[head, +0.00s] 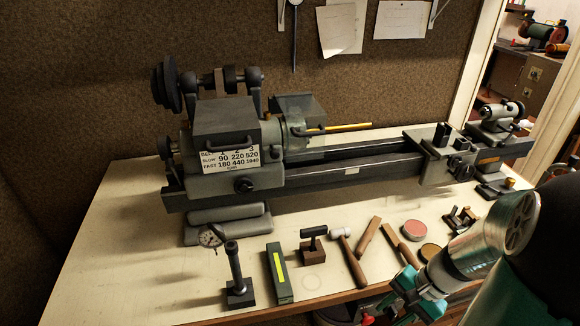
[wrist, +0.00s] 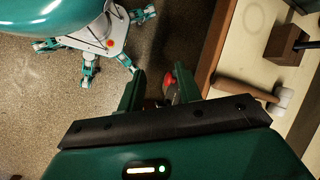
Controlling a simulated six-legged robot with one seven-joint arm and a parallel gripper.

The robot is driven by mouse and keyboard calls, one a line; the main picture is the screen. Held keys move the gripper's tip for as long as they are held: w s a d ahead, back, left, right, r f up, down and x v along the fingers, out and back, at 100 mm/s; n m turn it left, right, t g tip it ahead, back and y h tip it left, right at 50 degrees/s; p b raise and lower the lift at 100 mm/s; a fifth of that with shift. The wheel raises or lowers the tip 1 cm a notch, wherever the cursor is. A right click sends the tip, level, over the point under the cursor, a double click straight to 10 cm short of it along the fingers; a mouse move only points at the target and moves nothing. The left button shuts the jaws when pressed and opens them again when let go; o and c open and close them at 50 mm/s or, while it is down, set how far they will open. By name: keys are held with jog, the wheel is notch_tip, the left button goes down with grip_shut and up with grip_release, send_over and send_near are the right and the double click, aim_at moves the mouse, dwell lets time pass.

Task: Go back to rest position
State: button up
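My gripper (wrist: 157,82) shows in the wrist view with its two green fingers apart. No held thing is visible between them. It points down past the front edge of the workbench, above the floor. A small red and dark thing (wrist: 171,86) shows beyond the fingers, close to the right one; I cannot tell what it is.
The lathe (head: 330,160) spans the back of the workbench (head: 120,245). Along its front stand a dial gauge (head: 236,275), a green-grey box (head: 279,272), a hammer (head: 350,256) and two round tins (head: 414,229). The hammer's head (wrist: 283,101) is right of the gripper. Open floor (wrist: 40,95) lies left.

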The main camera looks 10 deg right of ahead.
jog(key=a+r+n+t+h, duration=0.2)
jog(key=a+r+n, duration=0.3)
jog(key=r, duration=0.5)
jog(key=a+r+n+t+h, duration=0.2)
jog(key=a+r+n, duration=0.4)
jog(key=a+r, duration=0.3)
jog(key=shift+w+a+r+t+h, duration=0.3)
jog(key=shift+w+r+t+h, duration=0.15)
jog(key=shift+r+h, duration=0.4)
